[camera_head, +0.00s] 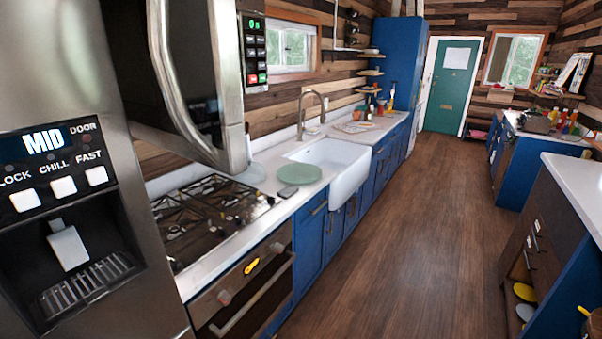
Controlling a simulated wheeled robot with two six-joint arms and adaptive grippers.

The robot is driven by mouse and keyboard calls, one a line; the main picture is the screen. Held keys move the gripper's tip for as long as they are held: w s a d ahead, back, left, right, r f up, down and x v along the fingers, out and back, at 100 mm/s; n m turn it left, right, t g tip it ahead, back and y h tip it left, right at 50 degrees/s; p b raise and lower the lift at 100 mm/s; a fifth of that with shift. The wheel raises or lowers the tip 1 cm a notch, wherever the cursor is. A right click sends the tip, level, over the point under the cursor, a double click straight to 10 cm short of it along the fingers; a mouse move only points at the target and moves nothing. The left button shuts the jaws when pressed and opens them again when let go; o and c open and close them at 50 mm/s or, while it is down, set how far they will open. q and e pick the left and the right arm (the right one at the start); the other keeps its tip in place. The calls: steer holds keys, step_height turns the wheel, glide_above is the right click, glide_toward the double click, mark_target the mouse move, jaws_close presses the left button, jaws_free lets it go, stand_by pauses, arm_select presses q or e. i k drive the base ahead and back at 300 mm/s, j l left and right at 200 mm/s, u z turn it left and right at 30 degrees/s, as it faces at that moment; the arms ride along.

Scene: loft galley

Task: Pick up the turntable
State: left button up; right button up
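I see no thing that I can name with certainty as the turntable. A flat round green disc (299,173) lies on the white counter between the cooktop and the sink, and it may be the turntable. A paler round disc (249,172) lies behind it, close to the wall and partly hidden by the microwave's handle side. Neither of my grippers is in view, and nothing is seen touching either disc.
A steel fridge (150,255) and the microwave (200,70) crowd the left. The cooktop (210,210) and white sink (335,165) flank the green disc. The wooden floor (430,220) is clear down to the green door (452,85). A white-topped counter (580,180) stands right.

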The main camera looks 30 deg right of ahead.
mark_target(295, 172)
steer(key=i+l, duration=0.25)
steer(key=l, duration=0.15)
steer(key=i+l+u, duration=0.1)
steer(key=l, duration=0.3)
steer(key=i+l, duration=0.55)
steer(key=l, duration=0.25)
steer(key=i+l+u, duration=0.1)
steer(key=i+l, duration=0.15)
steer(key=l, duration=0.15)
